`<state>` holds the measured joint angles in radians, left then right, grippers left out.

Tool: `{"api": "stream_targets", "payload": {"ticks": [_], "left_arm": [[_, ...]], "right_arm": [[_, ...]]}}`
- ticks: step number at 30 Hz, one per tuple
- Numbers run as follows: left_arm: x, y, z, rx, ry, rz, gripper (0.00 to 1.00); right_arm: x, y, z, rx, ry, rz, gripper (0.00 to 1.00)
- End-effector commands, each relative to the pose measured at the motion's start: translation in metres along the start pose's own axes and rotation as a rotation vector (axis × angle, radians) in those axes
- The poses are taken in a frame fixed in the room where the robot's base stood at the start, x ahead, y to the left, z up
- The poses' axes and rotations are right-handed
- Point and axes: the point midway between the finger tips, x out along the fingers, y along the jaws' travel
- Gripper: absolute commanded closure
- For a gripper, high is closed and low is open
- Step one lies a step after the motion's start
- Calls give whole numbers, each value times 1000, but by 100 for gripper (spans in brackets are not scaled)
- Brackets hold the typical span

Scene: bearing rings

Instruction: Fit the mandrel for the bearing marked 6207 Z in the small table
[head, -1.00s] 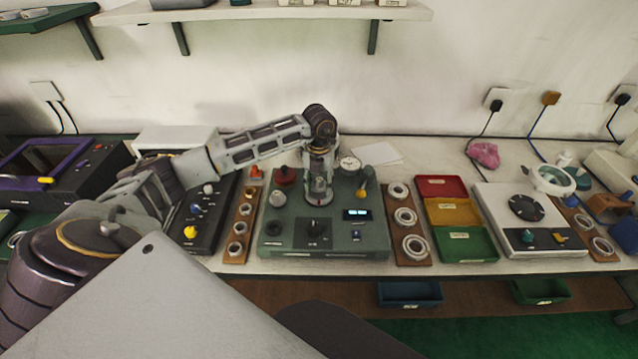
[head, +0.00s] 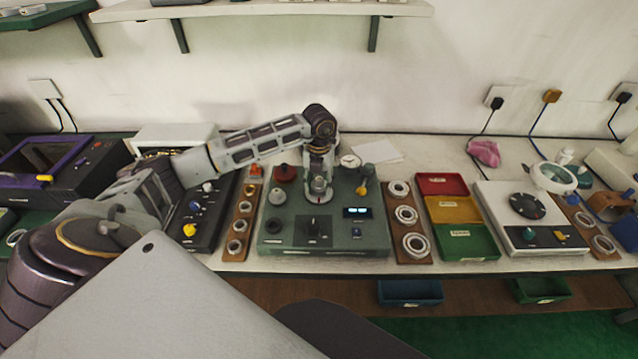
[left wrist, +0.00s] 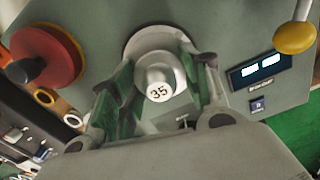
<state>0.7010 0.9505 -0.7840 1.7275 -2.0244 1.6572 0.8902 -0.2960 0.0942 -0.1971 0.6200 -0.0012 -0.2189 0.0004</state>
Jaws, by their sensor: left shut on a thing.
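My left gripper (head: 319,194) is over the middle of the green bench machine (head: 280,236), pointing down. In the left wrist view its two fingers (left wrist: 160,82) are closed around a pale round mandrel (left wrist: 158,76) marked 35 on its end. The mandrel is in line with a grey round seat (left wrist: 133,44) on the machine's top. I cannot tell whether it is fully down in the seat. Wooden strips with bearing rings lie left (head: 240,222) and right (head: 407,214) of the machine; no 6207 Z marking is readable. My right gripper is not in view.
The machine carries a red knob (head: 285,173), a dial gauge (head: 349,161), a yellow-tipped lever (head: 362,188) and a lit display (head: 357,212). Red, yellow and green bins (head: 468,243) and a white device (head: 530,220) stand to the right. A dark control box (head: 205,215) stands left.

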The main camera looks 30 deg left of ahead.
Motion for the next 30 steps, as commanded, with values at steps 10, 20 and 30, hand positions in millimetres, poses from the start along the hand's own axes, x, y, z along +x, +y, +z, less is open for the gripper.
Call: {"api": "stream_targets", "payload": {"ticks": [10,20,30], "left_arm": [[4,0,-1,1,4,2,42],[3,0,-1,0,3,1,29],[-6,0,0,0,1,1,29]], "right_arm": [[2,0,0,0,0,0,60],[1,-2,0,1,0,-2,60],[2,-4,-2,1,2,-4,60]]}}
